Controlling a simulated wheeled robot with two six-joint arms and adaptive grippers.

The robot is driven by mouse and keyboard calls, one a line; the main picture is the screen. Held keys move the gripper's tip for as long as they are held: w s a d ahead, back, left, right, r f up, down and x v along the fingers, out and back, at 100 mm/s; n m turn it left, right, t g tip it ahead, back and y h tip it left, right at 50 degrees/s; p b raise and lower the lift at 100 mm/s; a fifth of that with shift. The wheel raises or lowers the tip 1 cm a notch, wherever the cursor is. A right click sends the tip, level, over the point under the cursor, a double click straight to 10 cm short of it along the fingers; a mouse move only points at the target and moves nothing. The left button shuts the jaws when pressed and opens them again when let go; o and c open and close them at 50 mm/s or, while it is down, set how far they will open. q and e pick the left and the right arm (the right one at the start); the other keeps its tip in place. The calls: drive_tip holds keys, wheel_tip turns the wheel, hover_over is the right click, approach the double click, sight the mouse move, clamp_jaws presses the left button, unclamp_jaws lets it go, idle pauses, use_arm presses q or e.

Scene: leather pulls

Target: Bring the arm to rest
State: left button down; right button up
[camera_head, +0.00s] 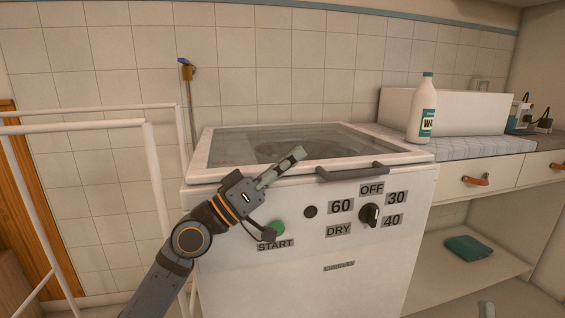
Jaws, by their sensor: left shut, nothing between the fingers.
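My left arm (185,245) comes in from the lower left and reaches up in front of the white washing machine (330,270). My left gripper (292,158) is shut and empty. Its fingers point up and to the right, in front of the machine's top edge in the picture; whether they touch it I cannot tell. A dark part of the gripper overlaps the green START button (278,227). A small grey tip (486,309) at the bottom right edge may be my right gripper, mostly cut off.
The machine's glass lid (225,150) is down, with a grey handle (352,172) in front. A dial (370,214) is on the panel. A white drying rack (150,150) stands left. A bottle (422,110) is on the right counter, above drawers with leather pulls (475,181).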

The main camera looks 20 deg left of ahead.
use_arm(q)
drive_tip(key=shift+v, duration=1.05)
